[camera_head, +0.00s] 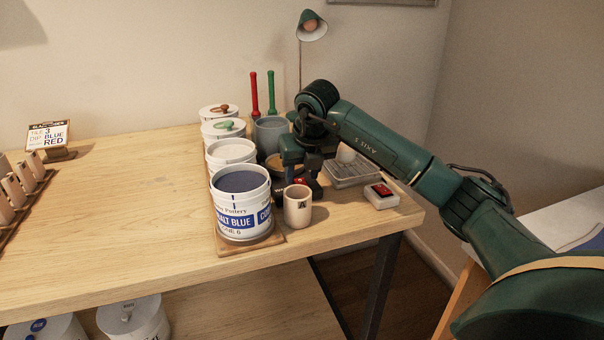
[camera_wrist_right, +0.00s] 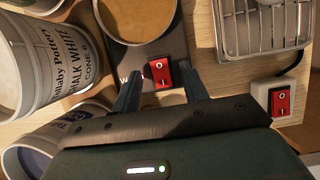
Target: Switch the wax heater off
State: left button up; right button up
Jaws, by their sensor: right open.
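The wax heater (camera_wrist_right: 118,62) is a dark flat base with a pot of tan wax (camera_wrist_right: 142,18) on it in the right wrist view. Its red rocker switch (camera_wrist_right: 158,76), marked O and I, is on the near side; which side is pressed is unclear. My right gripper (camera_wrist_right: 160,72) is open and empty, its fingers on either side of the switch in the picture; I cannot tell whether they touch it. In the head view my right gripper (camera_head: 303,160) reaches down over the heater (camera_head: 312,190), which is mostly hidden. My left gripper is not in view.
A second red switch on a white box (camera_head: 381,195) lies to the right beside a wire-grille unit (camera_head: 352,170). Glaze buckets (camera_head: 243,212) stand in a row on the left. A small cup (camera_head: 297,208) stands in front. The table's left middle is clear.

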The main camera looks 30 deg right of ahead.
jog(key=shift+w+f, duration=0.15)
jog(key=shift+f, duration=0.25)
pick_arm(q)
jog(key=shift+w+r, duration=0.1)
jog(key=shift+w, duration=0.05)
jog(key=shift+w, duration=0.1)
